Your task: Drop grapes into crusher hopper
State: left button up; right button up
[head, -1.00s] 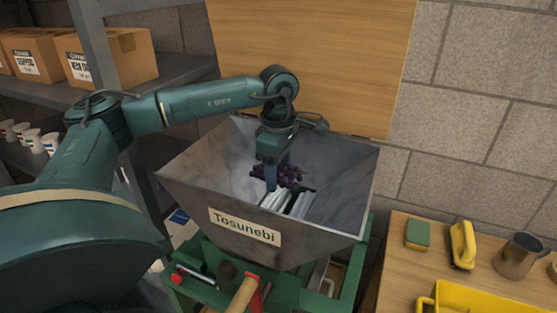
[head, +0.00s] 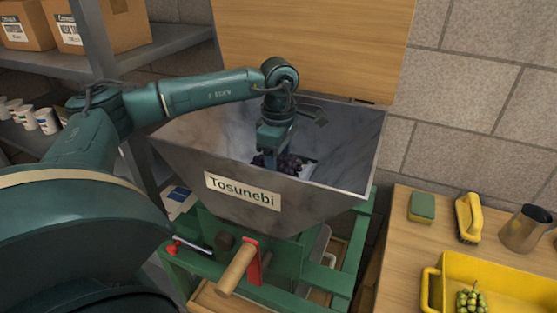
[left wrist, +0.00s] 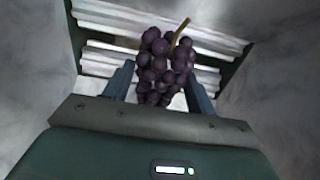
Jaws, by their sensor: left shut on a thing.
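The crusher hopper (head: 330,182) is a grey metal funnel labelled "Tosunebi" on a green frame. My left gripper (head: 268,156) reaches down inside it and is shut on a bunch of dark purple grapes (head: 290,163). In the left wrist view the grapes (left wrist: 160,62), with a brown stem, sit between the fingers of my left gripper (left wrist: 160,84). Ribbed pale rollers (left wrist: 105,62) lie at the hopper bottom beyond them. The gap between grapes and rollers cannot be judged. My right gripper does not show.
A yellow crate (head: 510,275) with green grapes (head: 470,301) stands on the wooden table (head: 400,245) at right, near a sponge (head: 422,207), a brush (head: 468,218) and a metal jug (head: 525,228). A wooden crank handle (head: 238,268) sticks out in front of the hopper. Shelves with boxes stand left.

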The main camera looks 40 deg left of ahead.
pick_arm(q)
jog(key=o, duration=0.8)
jog(key=shift+o, duration=0.2)
notch_tip(320, 180, up, 13)
jog(key=shift+r+b, duration=0.15)
jog(key=shift+b, duration=0.25)
